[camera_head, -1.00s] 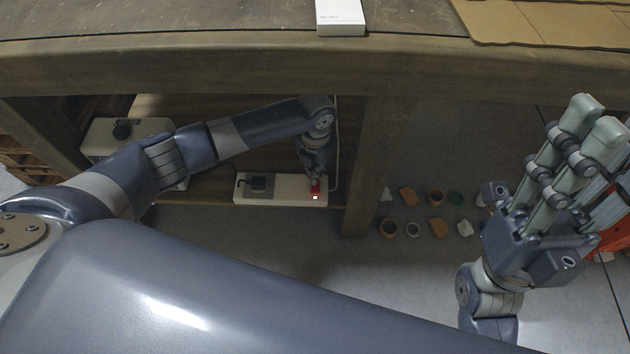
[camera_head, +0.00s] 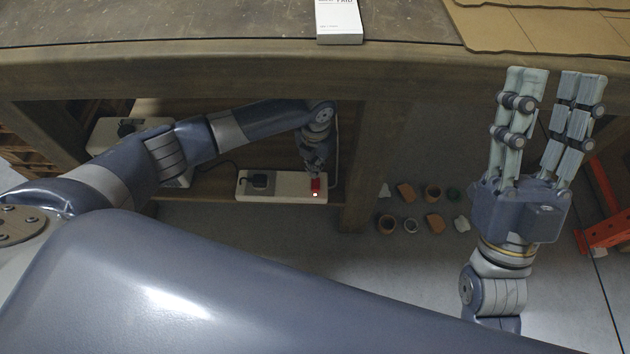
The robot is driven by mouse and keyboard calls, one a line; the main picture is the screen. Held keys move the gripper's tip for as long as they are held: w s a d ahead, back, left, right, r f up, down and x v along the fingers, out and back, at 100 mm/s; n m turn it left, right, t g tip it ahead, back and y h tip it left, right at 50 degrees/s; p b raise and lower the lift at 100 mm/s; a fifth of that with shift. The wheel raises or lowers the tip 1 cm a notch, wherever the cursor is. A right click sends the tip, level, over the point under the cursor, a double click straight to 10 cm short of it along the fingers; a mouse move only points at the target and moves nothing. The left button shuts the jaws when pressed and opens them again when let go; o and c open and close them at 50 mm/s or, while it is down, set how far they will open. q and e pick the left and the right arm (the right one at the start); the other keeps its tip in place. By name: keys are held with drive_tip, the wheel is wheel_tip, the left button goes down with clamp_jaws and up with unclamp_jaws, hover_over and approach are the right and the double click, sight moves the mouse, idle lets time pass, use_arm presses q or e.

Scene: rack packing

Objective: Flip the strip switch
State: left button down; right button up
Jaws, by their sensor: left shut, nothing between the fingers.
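The white power strip (camera_head: 285,186) lies on the low shelf under the workbench. A black plug (camera_head: 257,181) sits in its left part. The red switch (camera_head: 315,185) is at its right end, with a small bright light at its front edge. My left gripper (camera_head: 316,170) is shut and empty, pointing down just above the red switch; I cannot tell whether it touches it. My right gripper (camera_head: 545,80) is raised at the right, fingers up and spread apart, open and empty, far from the strip.
The workbench edge (camera_head: 200,75) runs above the shelf, and a wooden leg (camera_head: 362,165) stands right of the strip. A white box (camera_head: 339,20) and cardboard (camera_head: 540,30) lie on top. An orange-red frame (camera_head: 605,225) is at the right.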

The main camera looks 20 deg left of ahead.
use_arm(q)
drive_tip(key=shift+r+p, duration=0.95)
use_arm(e)
drive_tip(key=w+f+g+h, duration=0.1)
drive_tip(key=w+f+g, duration=0.4)
drive_tip(key=w+f, duration=0.1)
drive_tip(key=shift+a+f+h, duration=0.3)
drive_tip(key=shift+f+h, duration=0.1)
drive_tip(key=shift+f, duration=0.15)
